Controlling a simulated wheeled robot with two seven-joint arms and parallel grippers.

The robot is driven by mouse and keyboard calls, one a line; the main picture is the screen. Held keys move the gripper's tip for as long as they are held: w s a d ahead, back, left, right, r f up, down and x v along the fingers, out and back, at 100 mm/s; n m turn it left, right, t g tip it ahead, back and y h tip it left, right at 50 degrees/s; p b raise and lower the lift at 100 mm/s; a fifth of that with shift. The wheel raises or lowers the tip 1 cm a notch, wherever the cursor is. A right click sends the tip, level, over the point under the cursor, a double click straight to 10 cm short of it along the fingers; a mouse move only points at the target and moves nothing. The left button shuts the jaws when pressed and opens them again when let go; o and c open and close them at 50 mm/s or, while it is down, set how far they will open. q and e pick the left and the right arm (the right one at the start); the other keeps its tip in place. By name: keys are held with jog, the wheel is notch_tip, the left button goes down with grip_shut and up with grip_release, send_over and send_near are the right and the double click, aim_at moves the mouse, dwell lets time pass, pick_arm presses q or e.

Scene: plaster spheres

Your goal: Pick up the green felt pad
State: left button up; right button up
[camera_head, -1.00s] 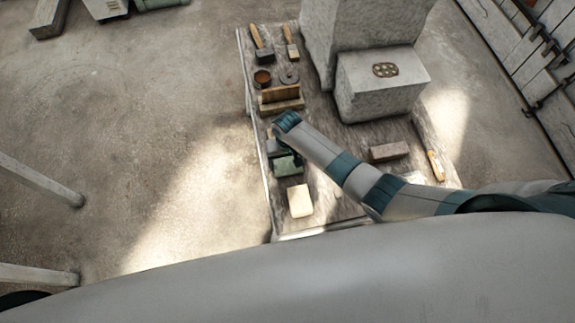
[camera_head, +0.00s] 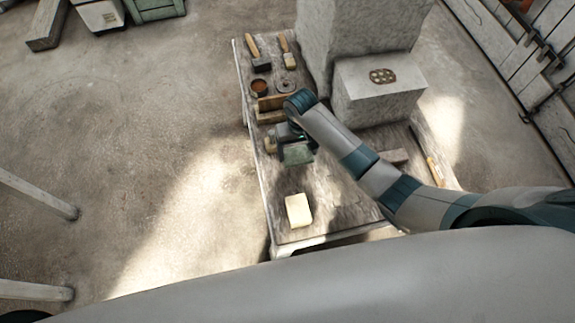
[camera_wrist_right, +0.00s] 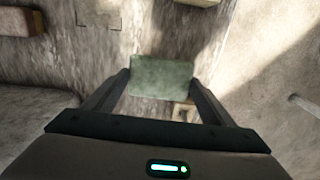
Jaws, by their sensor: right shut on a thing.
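The green felt pad (camera_head: 297,154) is a flat, dull green rectangle over the left part of the worktable in the head view. My right gripper (camera_head: 293,140) is at its far edge, partly hidden by my own wrist. In the right wrist view the pad (camera_wrist_right: 162,78) sits between the two fingers of my right gripper (camera_wrist_right: 162,84), which are shut on it. It appears raised off the tabletop, though the exact gap is hard to judge. My left gripper is not in view.
A cream block (camera_head: 298,210) lies at the worktable's (camera_head: 325,205) near end. A wooden holder (camera_head: 270,107), a brown pot (camera_head: 258,88) and brushes are farther back.

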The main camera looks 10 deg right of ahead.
jog(key=w+d+r, duration=0.1)
jog(key=w+d+r+b, duration=0.1)
jog(key=d, duration=0.1)
jog(key=d+r, duration=0.1)
jog(key=d, duration=0.1)
jog(key=shift+w+r, duration=0.2)
jog(key=shift+w, duration=0.2)
jog(key=shift+w+d+r, duration=0.1)
jog(key=shift+d+r, duration=0.05)
jog(key=shift+d, duration=0.05)
jog(key=s+r+b, duration=0.2)
jog(key=s+r, duration=1)
jog(key=s, duration=0.4)
jog(key=shift+r, duration=0.25)
